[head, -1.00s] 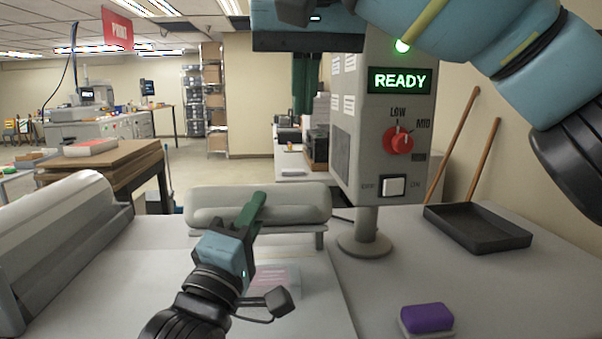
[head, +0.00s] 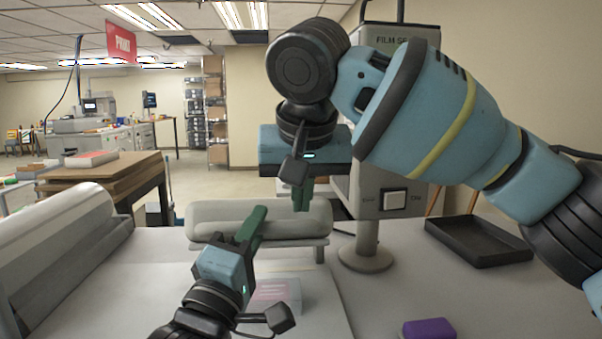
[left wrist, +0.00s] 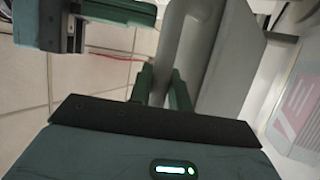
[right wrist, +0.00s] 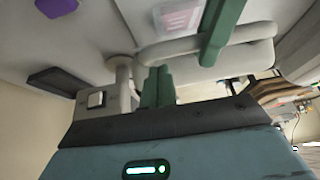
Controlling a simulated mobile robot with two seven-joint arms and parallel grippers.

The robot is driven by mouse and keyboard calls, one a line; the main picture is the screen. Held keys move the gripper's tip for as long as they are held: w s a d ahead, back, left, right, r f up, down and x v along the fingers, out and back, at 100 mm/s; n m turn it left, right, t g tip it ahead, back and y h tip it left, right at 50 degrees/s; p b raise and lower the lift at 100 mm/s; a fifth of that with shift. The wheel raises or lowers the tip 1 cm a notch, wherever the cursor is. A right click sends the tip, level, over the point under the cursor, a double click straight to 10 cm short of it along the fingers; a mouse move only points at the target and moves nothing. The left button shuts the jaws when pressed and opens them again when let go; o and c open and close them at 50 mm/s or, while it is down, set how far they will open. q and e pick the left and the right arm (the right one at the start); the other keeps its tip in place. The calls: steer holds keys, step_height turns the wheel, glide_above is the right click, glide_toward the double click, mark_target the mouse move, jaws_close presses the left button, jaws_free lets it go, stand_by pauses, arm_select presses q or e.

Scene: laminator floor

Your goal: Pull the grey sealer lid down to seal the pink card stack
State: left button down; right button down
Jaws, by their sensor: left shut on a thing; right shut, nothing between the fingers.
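The grey sealer lid (head: 290,222) is a long rounded block in the middle of the head view, raised above the bench. My left gripper (head: 253,222) is at its front, its green fingers shut on the lid's grey bar (left wrist: 180,40), as the left wrist view shows. The pink card stack (head: 270,291) lies on the bench in front of the lid, partly hidden by my left gripper; it also shows in the right wrist view (right wrist: 180,17). My right gripper (head: 303,205) is shut and empty, fingers pointing down, just above the lid's right end.
The film sealer control post (head: 370,200), with a white switch (head: 395,200), stands right of the lid; my right arm covers its display. A black tray (head: 478,243) and purple block (head: 430,329) lie on the right. A clear film roll (head: 60,235) is at left.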

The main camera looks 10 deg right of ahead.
mark_target(302, 227)
steer(key=shift+s+f, duration=0.1)
steer(key=shift+f, duration=0.2)
arm_select(q)
steer(key=shift+s, duration=0.1)
arm_select(e)
steer(key=shift+s+f+t, duration=0.3)
steer(key=shift+s+f, duration=0.2)
steer(key=shift+f, duration=0.2)
arm_select(q)
steer(key=shift+s+r, duration=0.1)
steer(key=shift+r, duration=0.05)
arm_select(e)
steer(key=shift+s+f, duration=0.25)
steer(key=shift+f, duration=0.1)
arm_select(q)
steer(key=shift+r, duration=0.1)
steer(key=c, duration=1.6)
jaws_free()
steer(key=shift+s, duration=0.1)
